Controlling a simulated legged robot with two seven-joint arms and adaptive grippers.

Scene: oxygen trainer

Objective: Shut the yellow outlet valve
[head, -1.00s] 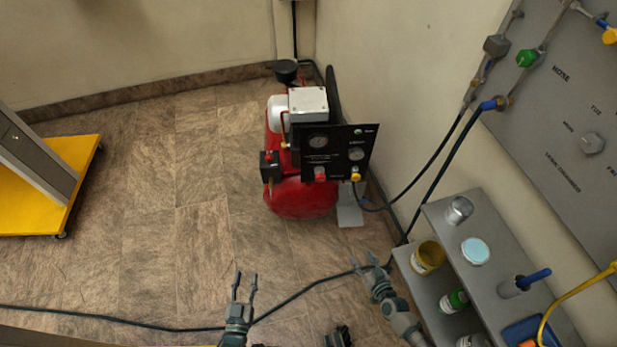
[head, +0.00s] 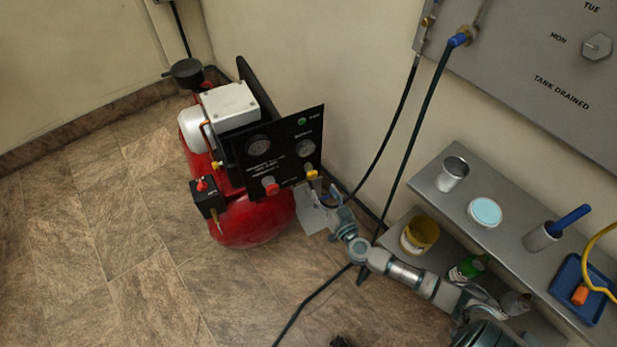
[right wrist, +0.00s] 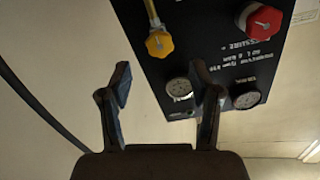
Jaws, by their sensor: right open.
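The yellow outlet valve (head: 312,174) is a small yellow knob at the lower right corner of the black panel (head: 281,146) on the red compressor. In the right wrist view the yellow valve (right wrist: 160,43) lies beyond the fingertips, between them in the picture, and the panel looks upside down. My right gripper (head: 332,205) is just below and right of the valve in the head view. In the right wrist view its fingers (right wrist: 161,82) are apart with nothing between them; no contact with the valve shows. My left gripper is out of view.
A red knob (head: 270,186) sits left of the yellow valve, also visible in the right wrist view (right wrist: 260,20). Hoses run down the wall beside the compressor (head: 250,221). A grey shelf (head: 425,190) with a cup and jars stands close to my right arm.

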